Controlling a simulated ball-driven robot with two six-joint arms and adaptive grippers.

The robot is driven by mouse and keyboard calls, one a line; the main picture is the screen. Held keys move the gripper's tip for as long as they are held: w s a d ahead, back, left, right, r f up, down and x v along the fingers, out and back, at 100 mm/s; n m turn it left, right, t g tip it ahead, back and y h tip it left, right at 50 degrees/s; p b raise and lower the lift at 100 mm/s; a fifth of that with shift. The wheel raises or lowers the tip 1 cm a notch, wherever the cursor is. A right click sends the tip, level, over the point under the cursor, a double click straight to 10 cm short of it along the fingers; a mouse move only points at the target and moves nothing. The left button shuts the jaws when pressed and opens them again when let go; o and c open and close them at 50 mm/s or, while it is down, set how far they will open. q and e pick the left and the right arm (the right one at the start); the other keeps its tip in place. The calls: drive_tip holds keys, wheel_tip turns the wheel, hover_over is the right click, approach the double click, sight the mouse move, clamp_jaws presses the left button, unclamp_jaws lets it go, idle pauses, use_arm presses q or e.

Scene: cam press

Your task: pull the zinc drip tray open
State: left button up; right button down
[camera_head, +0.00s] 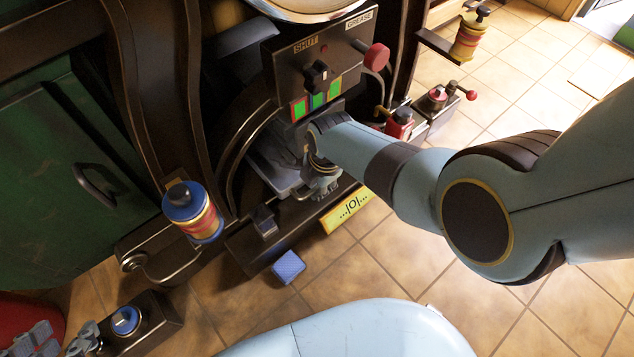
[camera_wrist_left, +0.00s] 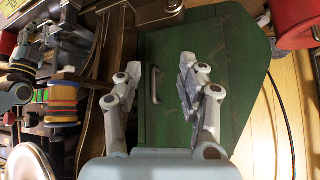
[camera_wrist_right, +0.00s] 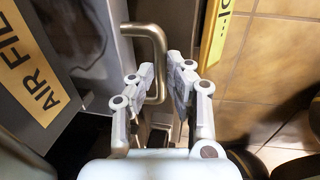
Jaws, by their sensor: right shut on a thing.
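The zinc drip tray (camera_head: 268,168) is a grey metal piece low under the press, partly hidden by my right arm. In the right wrist view its bent metal handle (camera_wrist_right: 156,45) runs down between the fingers of my right gripper (camera_wrist_right: 163,88). That gripper is shut on the handle; in the head view the right gripper (camera_head: 318,182) is at the tray's front edge. My left gripper (camera_wrist_left: 160,82) is open and empty, facing a green door with a handle, and only partly shows at the lower left of the head view (camera_head: 60,342).
A yellow label plate (camera_head: 348,209) sits just right of the tray. A blue block (camera_head: 288,267) lies on the tiled floor in front. A blue-topped striped canister (camera_head: 191,211) stands left. The green door (camera_head: 60,180) is at far left. Open floor lies in front.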

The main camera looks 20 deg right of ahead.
use_arm(q)
drive_tip(key=shift+r, duration=0.1)
use_arm(e)
drive_tip(key=shift+s, duration=0.1)
use_arm(q)
wheel_tip(320, 180, up, 7)
drive_tip(key=s+g+p, duration=0.2)
drive_tip(key=g+p, duration=0.2)
drive_tip(key=s+a+f+g+y+p, duration=0.1)
drive_tip(key=s+a+f+g+p, duration=0.1)
drive_tip(key=f, duration=0.5)
drive_tip(key=s+g+p, duration=0.1)
drive_tip(key=s+p, duration=0.1)
drive_tip(key=p, duration=0.1)
drive_tip(key=shift+s+a, duration=0.3)
drive_tip(key=shift+s, duration=0.05)
use_arm(e)
drive_tip(key=s+d, duration=0.4)
drive_tip(key=s, duration=0.7)
drive_tip(key=s+d, duration=0.4)
drive_tip(key=s, duration=0.6)
drive_tip(key=shift+s, duration=0.4)
drive_tip(key=c, duration=1.7)
unclamp_jaws()
drive_tip(key=shift+o, duration=0.5)
drive_tip(key=shift+r, duration=0.15)
wheel_tip(320, 180, up, 12)
drive_tip(key=s, duration=0.2)
drive_tip(key=shift+d+f, duration=0.25)
drive_tip(key=shift+d, duration=0.15)
